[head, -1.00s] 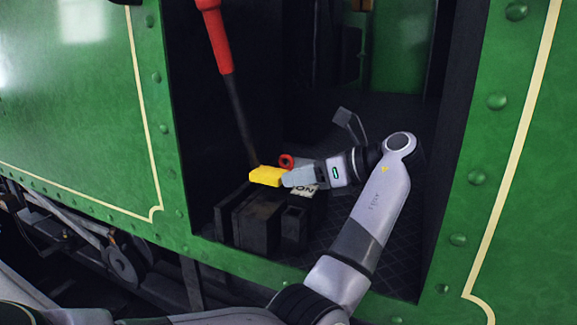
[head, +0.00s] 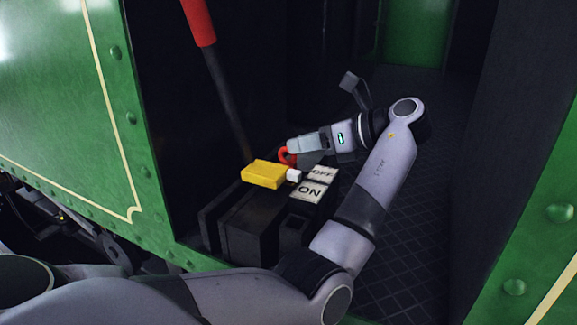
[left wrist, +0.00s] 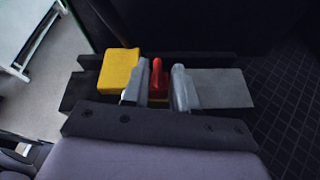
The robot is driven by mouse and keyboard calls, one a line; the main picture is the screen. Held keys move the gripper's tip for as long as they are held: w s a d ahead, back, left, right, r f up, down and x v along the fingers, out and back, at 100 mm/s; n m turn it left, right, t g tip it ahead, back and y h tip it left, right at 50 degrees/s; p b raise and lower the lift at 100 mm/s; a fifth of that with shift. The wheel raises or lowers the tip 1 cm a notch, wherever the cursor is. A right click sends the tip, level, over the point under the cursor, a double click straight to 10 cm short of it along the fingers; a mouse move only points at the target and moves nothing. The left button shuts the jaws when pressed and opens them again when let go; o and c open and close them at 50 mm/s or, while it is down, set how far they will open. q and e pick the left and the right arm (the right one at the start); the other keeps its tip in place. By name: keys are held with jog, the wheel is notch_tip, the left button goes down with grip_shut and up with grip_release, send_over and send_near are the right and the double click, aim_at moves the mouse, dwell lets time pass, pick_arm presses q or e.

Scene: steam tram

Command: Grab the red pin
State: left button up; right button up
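The red pin (head: 285,155) shows as a red loop at the black lever box, behind the yellow block (head: 263,174). My left gripper (head: 294,146) reaches it from the right and partly covers it in the head view. In the left wrist view the red pin (left wrist: 157,78) stands between the two grey fingertips of the left gripper (left wrist: 158,90). The fingers are apart, one on each side of it, with narrow gaps that look unclosed. The yellow block (left wrist: 119,70) is just left of the fingers there. My right gripper is in neither view.
A lever (head: 222,75) with a red handle rises behind the box. An ON plate (head: 311,191) and an OFF plate (head: 323,173) lie on the box top. Green cab walls (head: 70,110) frame the doorway. The patterned floor (head: 400,230) to the right is clear.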

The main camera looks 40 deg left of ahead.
pick_arm(q)
jog(key=x, duration=0.6)
jog(key=shift+s+f, duration=0.15)
jog(key=shift+f, duration=0.15)
grip_shut()
